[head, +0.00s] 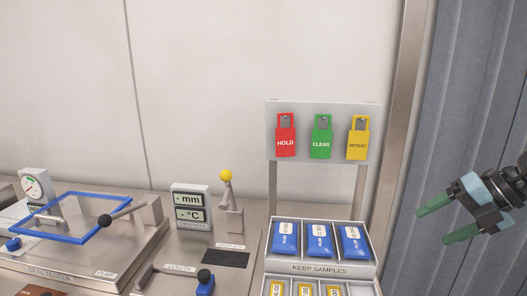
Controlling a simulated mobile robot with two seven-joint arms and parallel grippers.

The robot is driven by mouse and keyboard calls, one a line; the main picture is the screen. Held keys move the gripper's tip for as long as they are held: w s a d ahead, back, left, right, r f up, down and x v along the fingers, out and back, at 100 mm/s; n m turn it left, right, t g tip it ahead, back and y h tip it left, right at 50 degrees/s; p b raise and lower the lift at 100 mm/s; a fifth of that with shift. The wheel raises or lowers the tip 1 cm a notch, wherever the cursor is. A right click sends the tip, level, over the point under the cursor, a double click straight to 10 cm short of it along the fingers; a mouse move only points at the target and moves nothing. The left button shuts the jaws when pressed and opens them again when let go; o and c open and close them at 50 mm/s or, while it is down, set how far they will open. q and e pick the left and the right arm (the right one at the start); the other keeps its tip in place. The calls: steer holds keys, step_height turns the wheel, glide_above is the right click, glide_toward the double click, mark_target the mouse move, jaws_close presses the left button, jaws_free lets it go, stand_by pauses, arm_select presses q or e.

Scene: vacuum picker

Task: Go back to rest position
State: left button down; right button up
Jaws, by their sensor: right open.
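My right gripper (440,222) is at the right edge in the head view, with two green fingers spread apart and nothing between them. It hangs in front of the grey corrugated curtain, to the right of the sample rack and apart from it. My left gripper does not show in this view.
A board carries a red HOLD tag (285,138), a green CLEAR tag (321,138) and a yellow RETEST tag (357,140). Below is a KEEP SAMPLES rack (318,268) with blue packets (319,240). A seal tester with a blue frame (47,234) and a digital display (191,208) stand left.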

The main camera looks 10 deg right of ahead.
steer(key=s+a+f+m+t+p, duration=0.1)
steer(key=s+a+f+m+t, duration=0.25)
steer(key=f, duration=0.65)
steer(key=s+d+f+m+t, duration=0.15)
steer(key=s+f+m, duration=0.25)
steer(key=f+m, duration=0.4)
steer(key=s+a+f+m+t+p, duration=0.1)
steer(key=s+a+f+m+t, duration=0.3)
steer(key=f, duration=0.7)
steer(key=s+a+f+m+g+h, duration=0.2)
steer(key=s+a+f+m, duration=0.4)
steer(key=s+a, duration=0.2)
steer(key=s+a+f+m+g+h+p, duration=0.1)
steer(key=s+a+f+m+g+h, duration=0.1)
steer(key=s+a+f+m, duration=0.4)
steer(key=s+a+f+g, duration=0.1)
steer(key=s+a, duration=0.2)
steer(key=s, duration=0.1)
steer(key=shift+a+m+g+h, duration=0.2)
steer(key=shift+m+g+h, duration=0.1)
steer(key=shift+m, duration=0.05)
steer(key=shift+o, duration=0.5)
steer(key=shift+s+a, duration=0.15)
steer(key=shift+s, duration=0.05)
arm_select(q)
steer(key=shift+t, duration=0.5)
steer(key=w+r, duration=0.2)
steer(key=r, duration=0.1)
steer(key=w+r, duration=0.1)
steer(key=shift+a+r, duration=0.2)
